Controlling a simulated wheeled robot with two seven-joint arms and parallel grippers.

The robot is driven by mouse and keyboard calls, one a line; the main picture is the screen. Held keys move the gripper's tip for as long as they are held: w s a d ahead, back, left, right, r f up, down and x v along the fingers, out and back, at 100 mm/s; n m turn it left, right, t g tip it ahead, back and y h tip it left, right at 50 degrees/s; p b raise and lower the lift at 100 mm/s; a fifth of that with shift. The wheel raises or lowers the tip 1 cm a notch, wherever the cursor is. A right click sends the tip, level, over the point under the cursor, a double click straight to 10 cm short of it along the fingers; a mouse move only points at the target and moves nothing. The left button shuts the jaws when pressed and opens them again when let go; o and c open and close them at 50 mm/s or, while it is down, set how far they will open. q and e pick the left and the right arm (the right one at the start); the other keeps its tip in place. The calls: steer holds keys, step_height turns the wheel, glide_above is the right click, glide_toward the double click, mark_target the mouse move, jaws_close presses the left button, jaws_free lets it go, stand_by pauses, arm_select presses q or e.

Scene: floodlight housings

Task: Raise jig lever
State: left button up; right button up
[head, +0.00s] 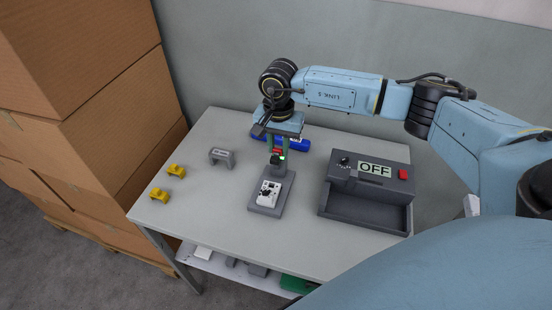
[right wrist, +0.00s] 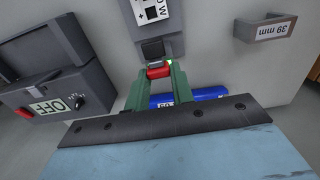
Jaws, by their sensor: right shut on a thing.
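The jig (head: 263,209) is a grey base on the table with a white marked part (head: 269,192) on it. Its lever has a red grip (head: 277,152) at the far end of the jig. In the right wrist view the red grip (right wrist: 159,71) sits between the green fingers of my right gripper (right wrist: 160,76), beside the dark block (right wrist: 153,49) of the jig. My right gripper (head: 279,150) reaches down from above and is shut on the grip. The fingers partly hide the lever, so its exact angle is hard to tell. My left gripper is not in view.
A dark box (head: 330,200) with an OFF display, a knob and a red button stands right of the jig. A blue cylinder (head: 296,142) lies behind the gripper. A grey bracket (head: 222,156) and two yellow clips (head: 175,171) lie left. Cardboard boxes (head: 90,100) stand beyond the left edge.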

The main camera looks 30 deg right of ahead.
steer(key=shift+w+d+f+b, duration=0.1)
steer(key=shift+d+f+b, duration=0.1)
steer(key=shift+b, duration=0.25)
stand_by(0.5)
steer(key=o, duration=0.5)
